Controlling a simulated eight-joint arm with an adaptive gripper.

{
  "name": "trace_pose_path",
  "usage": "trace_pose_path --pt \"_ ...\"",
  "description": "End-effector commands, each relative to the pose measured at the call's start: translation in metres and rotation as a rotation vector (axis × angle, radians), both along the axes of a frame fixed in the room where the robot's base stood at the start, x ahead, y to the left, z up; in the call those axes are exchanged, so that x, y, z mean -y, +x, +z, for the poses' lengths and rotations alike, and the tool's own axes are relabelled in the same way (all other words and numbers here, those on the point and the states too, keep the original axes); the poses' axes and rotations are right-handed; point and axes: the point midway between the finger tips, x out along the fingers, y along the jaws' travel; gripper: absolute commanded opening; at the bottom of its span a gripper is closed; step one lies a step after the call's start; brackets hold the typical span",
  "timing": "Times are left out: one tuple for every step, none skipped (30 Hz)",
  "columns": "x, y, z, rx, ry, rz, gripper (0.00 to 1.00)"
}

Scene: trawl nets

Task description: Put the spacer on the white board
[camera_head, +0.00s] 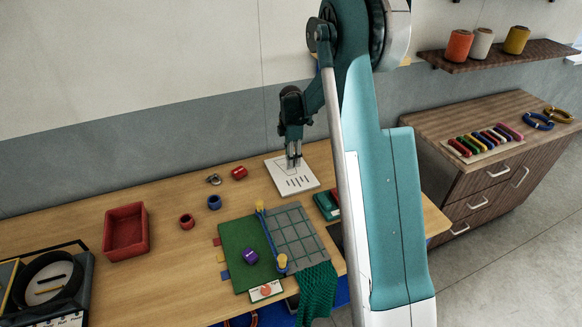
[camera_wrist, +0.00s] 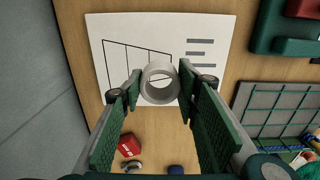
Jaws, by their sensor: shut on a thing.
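The spacer (camera_wrist: 160,98) is a short pale grey ring between the two fingertips of my gripper (camera_wrist: 160,84) in the wrist view. The fingers are shut on its sides and I look down through its hole. The white board (camera_wrist: 120,30) with a printed line drawing and dark bars lies under it. In the head view my gripper (camera_head: 293,162) points down over the back part of the white board (camera_head: 303,184); the spacer is too small to make out there. I cannot tell whether the spacer touches the board.
Beside the board lie a red piece (camera_head: 239,172), a metal ring (camera_head: 214,180), a blue ring (camera_head: 214,202) and a dark red ring (camera_head: 187,221). A red tray (camera_head: 110,248) stands left. A green mat (camera_head: 237,240) and grey grid (camera_head: 292,228) lie in front; a green-red item (camera_head: 327,206) is right.

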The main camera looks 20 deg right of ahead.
Motion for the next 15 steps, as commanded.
trace_pose_path --pt "0.0 0.0001 -0.004 0.0 0.0 0.0 0.2" --pt "0.0 0.0001 -0.0056 0.0 0.0 0.0 0.2" --pt "0.0 0.0002 -0.0069 0.0 0.0 0.0 0.2" --pt "0.0 0.0002 -0.0075 0.0 0.0 0.0 0.2" --pt "0.0 0.0002 -0.0078 0.0 0.0 0.0 0.2" --pt "0.0 0.0002 -0.0078 0.0 0.0 0.0 0.2" --pt "0.0 0.0002 -0.0077 0.0 0.0 0.0 0.2" --pt "0.0 0.0002 -0.0077 0.0 0.0 0.0 0.2" --pt "0.0 0.0002 -0.0076 0.0 0.0 0.0 0.2" --pt "0.0 0.0001 -0.0076 0.0 0.0 0.0 0.2" --pt "0.0 0.0001 -0.0076 0.0 0.0 0.0 0.2" --pt "0.0 0.0002 -0.0077 0.0 0.0 0.0 0.2" --pt "0.0 0.0002 -0.0081 0.0 0.0 0.0 0.2" --pt "0.0 0.0002 -0.009 0.0 0.0 0.0 0.2" --pt "0.0 0.0003 -0.0107 0.0 0.0 0.0 0.2"
